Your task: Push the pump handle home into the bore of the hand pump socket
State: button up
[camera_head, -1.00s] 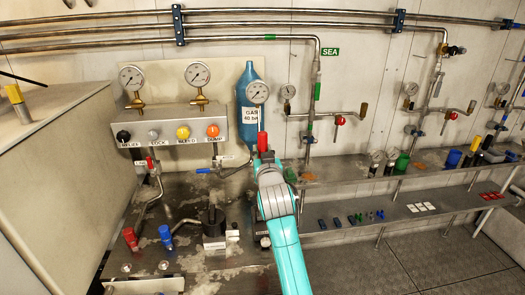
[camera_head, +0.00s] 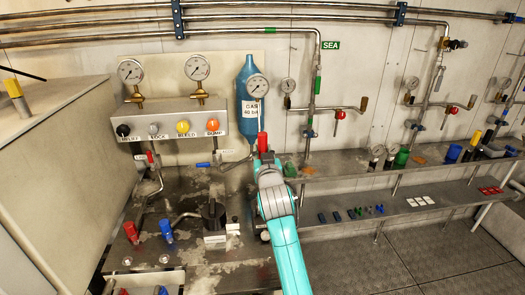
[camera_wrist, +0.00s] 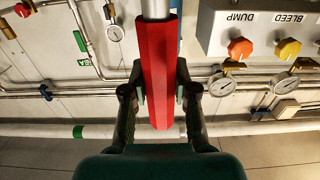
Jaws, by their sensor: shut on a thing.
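The pump handle has a red grip (camera_wrist: 156,65) and a bare metal rod (camera_wrist: 155,8), which runs out of the top of the wrist view. My gripper (camera_wrist: 160,95) is shut on the red grip, one finger on each side. In the head view the red grip (camera_head: 262,142) stands upright above my gripper (camera_head: 264,158), and my arm hides the rod. A black fitting (camera_head: 213,212) on a pale labelled block stands on the bench left of my gripper; it may be the hand pump socket. Its bore is not clear, and the rod's lower end is hidden.
A gas bottle (camera_head: 250,100) and gauge are on the wall behind my gripper. A valve panel (camera_head: 175,124) with coloured knobs is at left. Red (camera_head: 131,232) and blue (camera_head: 166,230) grips rise from the bench. A shelf (camera_head: 340,170) with small parts runs to the right.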

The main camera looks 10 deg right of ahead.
jog(key=shift+f, duration=0.85)
jog(key=o, duration=1)
jog(key=shift+o, duration=0.2)
jog(key=shift+f, duration=0.1)
jog(key=shift+s, duration=0.15)
jog(key=s, duration=1.1)
jog(key=shift+s, duration=0.4)
